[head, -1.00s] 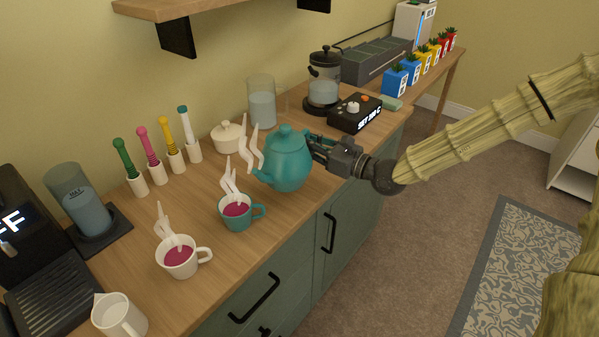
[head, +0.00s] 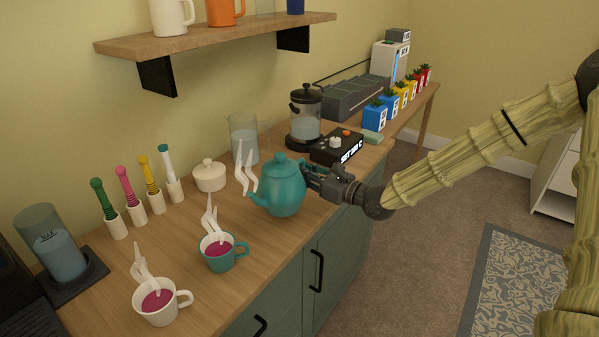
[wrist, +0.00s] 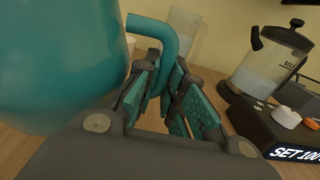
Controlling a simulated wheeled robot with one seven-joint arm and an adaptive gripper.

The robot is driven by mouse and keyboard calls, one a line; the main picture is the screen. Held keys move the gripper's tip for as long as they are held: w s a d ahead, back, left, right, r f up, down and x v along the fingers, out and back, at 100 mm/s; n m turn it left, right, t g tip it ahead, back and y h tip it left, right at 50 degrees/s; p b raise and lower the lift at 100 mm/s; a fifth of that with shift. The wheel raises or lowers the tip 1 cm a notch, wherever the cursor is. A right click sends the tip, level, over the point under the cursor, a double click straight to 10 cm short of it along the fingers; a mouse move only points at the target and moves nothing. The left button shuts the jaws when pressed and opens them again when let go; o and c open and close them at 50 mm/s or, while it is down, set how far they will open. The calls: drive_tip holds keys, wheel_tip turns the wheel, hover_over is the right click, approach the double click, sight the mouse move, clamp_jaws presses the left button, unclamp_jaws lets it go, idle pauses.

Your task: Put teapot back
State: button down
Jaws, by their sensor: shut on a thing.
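The teal teapot (head: 283,187) has its lid on and steam beside its spout, which points left. It is at the counter's front edge, upright; I cannot tell whether its base touches the wood. My gripper (head: 318,182) comes from the right and is shut on the teapot's handle. In the wrist view the teapot body (wrist: 55,60) fills the left side, and the curved handle (wrist: 165,38) runs down between my finger pads (wrist: 166,98). The fingertips partly hide the handle.
A teal cup (head: 220,251) and a white cup (head: 160,300) of red drink stand left. A sugar pot (head: 209,175), a glass jug (head: 244,140), a French press (head: 306,120) and a black control box (head: 337,147) stand behind. A shelf (head: 215,38) with mugs hangs above.

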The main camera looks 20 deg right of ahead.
drive_tip(key=w, duration=0.2)
drive_tip(key=w+d, duration=0.1)
drive_tip(key=w, duration=0.1)
drive_tip(key=w+d, duration=0.1)
drive_tip(key=w, duration=0.2)
drive_tip(key=shift+f, duration=0.25)
drive_tip(key=shift+w+f+p, duration=0.15)
drive_tip(key=shift+f+p, duration=0.15)
drive_tip(key=shift+f, duration=1.5)
drive_tip(key=shift+f, duration=0.15)
drive_tip(key=c, duration=1.5)
unclamp_jaws()
